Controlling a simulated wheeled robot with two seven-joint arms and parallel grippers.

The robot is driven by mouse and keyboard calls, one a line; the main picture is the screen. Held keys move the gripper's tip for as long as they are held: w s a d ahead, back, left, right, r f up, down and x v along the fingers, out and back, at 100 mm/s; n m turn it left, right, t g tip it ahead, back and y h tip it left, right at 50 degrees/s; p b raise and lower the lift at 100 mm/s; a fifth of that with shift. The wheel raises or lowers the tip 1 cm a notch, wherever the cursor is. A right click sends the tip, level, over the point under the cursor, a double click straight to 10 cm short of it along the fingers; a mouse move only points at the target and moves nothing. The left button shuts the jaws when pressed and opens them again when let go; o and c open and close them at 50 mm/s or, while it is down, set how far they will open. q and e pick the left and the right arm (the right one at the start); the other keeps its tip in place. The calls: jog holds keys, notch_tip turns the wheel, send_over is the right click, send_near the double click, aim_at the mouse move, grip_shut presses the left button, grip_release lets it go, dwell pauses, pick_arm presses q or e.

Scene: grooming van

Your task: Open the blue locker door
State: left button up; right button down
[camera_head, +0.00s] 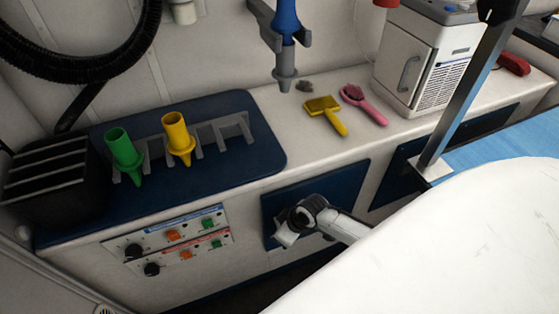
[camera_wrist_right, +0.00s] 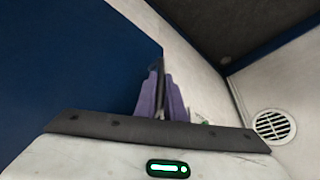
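The blue locker door (camera_head: 277,205) is a dark blue panel low on the front of the white counter. My right arm reaches it from the right, and my right gripper (camera_head: 290,232) is in front of its lower part, with the fingers hard to make out there. In the right wrist view the blue door (camera_wrist_right: 75,60) fills the left side. There the purple fingers of my right gripper (camera_wrist_right: 160,98) stand close together around a thin dark upright piece (camera_wrist_right: 159,68), which looks like the door's handle. My left gripper is in neither view.
Green (camera_head: 124,155) and yellow (camera_head: 178,138) nozzles stand in a rack on the counter. A yellow brush (camera_head: 325,112), a pink brush (camera_head: 362,103) and a white cabinet (camera_head: 421,60) are behind. A control panel (camera_head: 170,240) is left of the door. A metal post (camera_head: 465,90) rises at right.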

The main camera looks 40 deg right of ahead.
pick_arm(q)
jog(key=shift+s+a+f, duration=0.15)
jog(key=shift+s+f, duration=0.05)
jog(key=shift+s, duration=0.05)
pick_arm(e)
jog(key=shift+s, duration=0.15)
